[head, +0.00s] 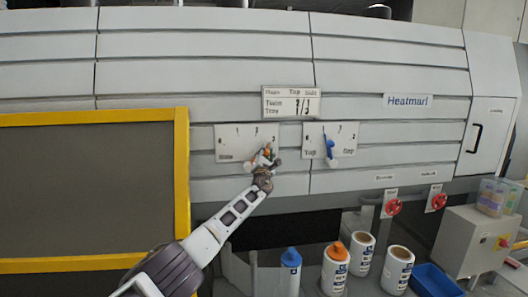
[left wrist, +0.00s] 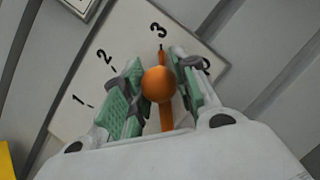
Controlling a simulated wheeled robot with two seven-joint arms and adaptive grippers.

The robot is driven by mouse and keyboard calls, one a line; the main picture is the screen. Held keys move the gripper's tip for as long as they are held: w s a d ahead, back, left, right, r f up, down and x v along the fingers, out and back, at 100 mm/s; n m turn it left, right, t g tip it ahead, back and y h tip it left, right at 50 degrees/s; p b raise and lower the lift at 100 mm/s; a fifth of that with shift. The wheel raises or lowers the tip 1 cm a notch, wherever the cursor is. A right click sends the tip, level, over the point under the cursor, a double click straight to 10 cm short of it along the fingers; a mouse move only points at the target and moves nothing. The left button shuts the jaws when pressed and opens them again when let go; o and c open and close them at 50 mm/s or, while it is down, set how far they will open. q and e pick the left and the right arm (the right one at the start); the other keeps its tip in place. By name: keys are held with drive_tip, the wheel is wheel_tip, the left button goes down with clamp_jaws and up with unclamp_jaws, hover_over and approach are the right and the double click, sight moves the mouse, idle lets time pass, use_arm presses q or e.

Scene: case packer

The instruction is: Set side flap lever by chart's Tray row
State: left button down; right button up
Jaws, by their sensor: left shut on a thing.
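The side flap lever has an orange knob (left wrist: 159,84) and a thin pointer whose tip is at the 3 on its white scale plate (left wrist: 108,68). In the head view this plate (head: 230,143) is the left one of two. My left gripper (head: 265,165) is at the lever, with its green-padded fingers on both sides of the knob in the left wrist view (left wrist: 158,90). The chart (head: 291,102) is above the plates; its Tray row is small and seems to end in 3. My right gripper is not in view.
A second plate (head: 347,133) with a blue lever (head: 330,147) is close on the right. A yellow-framed dark panel (head: 183,190) is at left.

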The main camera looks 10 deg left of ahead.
use_arm(q)
drive_tip(key=shift+d+f, duration=0.1)
drive_tip(key=shift+f, duration=0.05)
drive_tip(key=c, duration=1.1)
unclamp_jaws()
drive_tip(key=shift+s+f, duration=0.1)
drive_tip(key=shift+s, duration=0.1)
drive_tip(key=v, duration=1.1)
drive_tip(key=shift+s, duration=0.25)
idle(0.5)
